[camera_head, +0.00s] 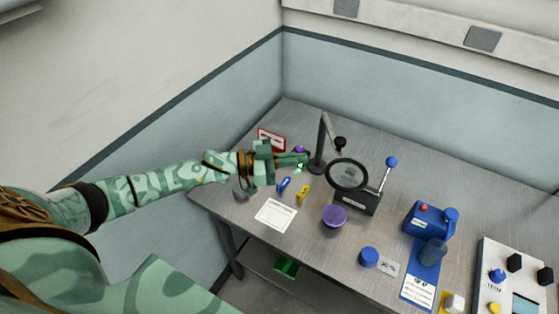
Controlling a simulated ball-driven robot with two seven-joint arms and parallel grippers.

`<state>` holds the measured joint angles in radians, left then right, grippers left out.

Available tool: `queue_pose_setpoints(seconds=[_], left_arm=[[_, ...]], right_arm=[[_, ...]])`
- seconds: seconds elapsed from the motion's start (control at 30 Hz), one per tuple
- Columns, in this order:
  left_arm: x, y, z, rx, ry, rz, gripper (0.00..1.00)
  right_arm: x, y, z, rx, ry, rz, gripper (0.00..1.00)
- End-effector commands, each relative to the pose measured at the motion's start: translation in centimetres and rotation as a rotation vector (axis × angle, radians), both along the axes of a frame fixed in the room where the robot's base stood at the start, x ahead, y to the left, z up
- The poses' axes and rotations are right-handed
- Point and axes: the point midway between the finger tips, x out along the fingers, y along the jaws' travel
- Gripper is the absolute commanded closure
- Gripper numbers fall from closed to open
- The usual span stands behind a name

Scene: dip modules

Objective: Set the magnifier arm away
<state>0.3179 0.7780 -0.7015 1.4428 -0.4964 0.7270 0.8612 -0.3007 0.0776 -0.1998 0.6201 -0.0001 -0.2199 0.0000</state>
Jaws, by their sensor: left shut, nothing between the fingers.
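The magnifier arm (323,141) stands upright on a dark round base at the back left of the metal table (396,279). Its round lens (347,175) hangs at the right of the post, in front of a dark box (358,202) with a blue-knobbed lever. A dark knob (341,143) shows near the top of the arm. My left gripper (304,160) is shut and empty, just left of the post; I cannot tell whether it touches it. My right gripper is not in view.
Blue (284,184) and yellow (303,193) small items, a white sheet (276,215) and a purple round dish (334,216) lie near the left front. A red-framed card (271,140) stands behind. A blue device (427,219) and a white panel (507,265) occupy the right.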

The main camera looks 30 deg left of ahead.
Motion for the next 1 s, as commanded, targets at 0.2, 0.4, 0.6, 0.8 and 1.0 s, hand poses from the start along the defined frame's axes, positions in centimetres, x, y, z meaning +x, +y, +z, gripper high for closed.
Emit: queue_pose_setpoints(seconds=[0.2,0.4,0.6,0.8,1.0], left_arm=[[2.5,-3.5,-0.2,0.0,-0.001,-0.001,1.0],[3.7,-5.3,-0.2,0.001,0.001,-0.001,1.0],[4.0,-5.7,-0.1,0.002,0.001,0.001,1.0],[4.0,-5.6,0.0,0.001,0.002,0.001,1.0],[3.9,-5.7,0.1,0.0,0.002,0.014,1.0]], right_arm=[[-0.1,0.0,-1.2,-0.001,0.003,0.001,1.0],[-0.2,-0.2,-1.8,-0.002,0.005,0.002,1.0],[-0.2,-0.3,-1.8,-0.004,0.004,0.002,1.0],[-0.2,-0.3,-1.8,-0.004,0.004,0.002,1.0],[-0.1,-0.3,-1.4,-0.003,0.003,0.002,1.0]])
